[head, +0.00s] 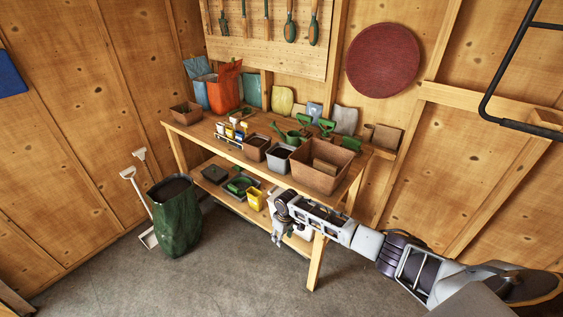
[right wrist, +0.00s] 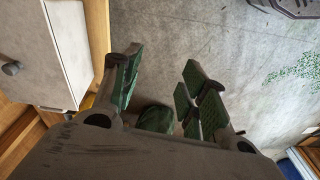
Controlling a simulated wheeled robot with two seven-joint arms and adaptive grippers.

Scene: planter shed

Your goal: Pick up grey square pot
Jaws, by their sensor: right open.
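The grey square pot (head: 279,158) stands upright on the workbench top, filled with dark soil, between a smaller brown pot (head: 256,148) and a large brown square planter (head: 320,167). My right gripper (head: 277,238) is in front of the bench, below the top's front edge, lower than the grey pot and apart from it. In the right wrist view my right gripper (right wrist: 160,78) is open, with nothing between its green-padded fingers but floor beyond. The grey pot does not show in that view. My left gripper is in neither view.
The bench top (head: 205,131) also bears a green watering can (head: 291,136), a row of small packets and an orange bag (head: 225,88). A yellow container (head: 255,198) sits on the lower shelf. A green sack (head: 175,215) stands on the floor at left. The floor in front is clear.

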